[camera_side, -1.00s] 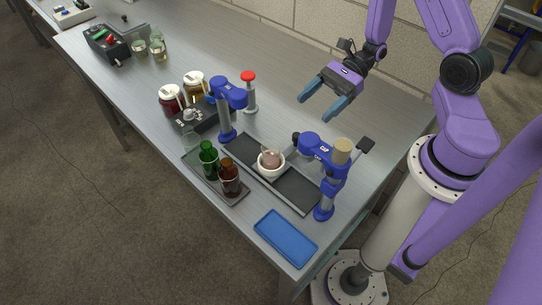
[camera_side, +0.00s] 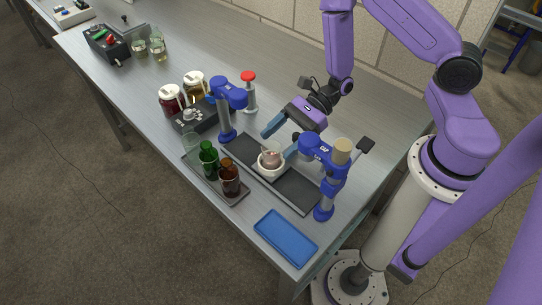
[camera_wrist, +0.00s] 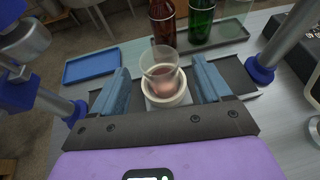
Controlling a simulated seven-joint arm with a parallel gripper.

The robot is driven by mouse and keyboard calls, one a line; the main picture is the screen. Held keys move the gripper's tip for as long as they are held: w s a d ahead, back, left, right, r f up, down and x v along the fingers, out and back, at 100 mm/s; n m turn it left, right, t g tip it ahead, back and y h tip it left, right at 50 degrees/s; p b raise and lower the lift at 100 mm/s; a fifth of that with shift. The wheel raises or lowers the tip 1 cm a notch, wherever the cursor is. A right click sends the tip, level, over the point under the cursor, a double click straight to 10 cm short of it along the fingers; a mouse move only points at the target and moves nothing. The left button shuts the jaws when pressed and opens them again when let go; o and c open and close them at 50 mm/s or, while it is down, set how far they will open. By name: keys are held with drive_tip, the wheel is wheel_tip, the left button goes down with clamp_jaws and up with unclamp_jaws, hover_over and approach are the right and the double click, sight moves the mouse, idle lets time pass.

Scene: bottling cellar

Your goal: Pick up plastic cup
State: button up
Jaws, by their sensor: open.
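A clear plastic cup (camera_wrist: 159,62) with some pinkish-brown content stands upright in a white round holder (camera_wrist: 168,99). In the side view the cup (camera_side: 270,156) and its white holder (camera_side: 271,169) are on the black conveyor-like strip between two blue stands. My gripper (camera_side: 276,139) is open, low over the strip just behind the cup. In the wrist view my gripper (camera_wrist: 159,80) has one blue finger on each side of the cup, with gaps between. The cup's lower part is hidden by the holder.
Blue stands (camera_side: 228,122) (camera_side: 325,198) flank the strip (camera_side: 297,190). A tray (camera_side: 238,196) with green (camera_side: 209,160) and brown bottles (camera_side: 229,180) lies in front. A blue tray (camera_side: 285,239) is at the near edge. Lidded jars and a red-topped post (camera_side: 249,90) stand behind.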

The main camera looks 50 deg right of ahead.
sight(264, 155)
drive_tip(key=shift+x, duration=2.6)
drive_tip(key=shift+r, duration=0.15)
drive_tip(key=c, duration=1.2)
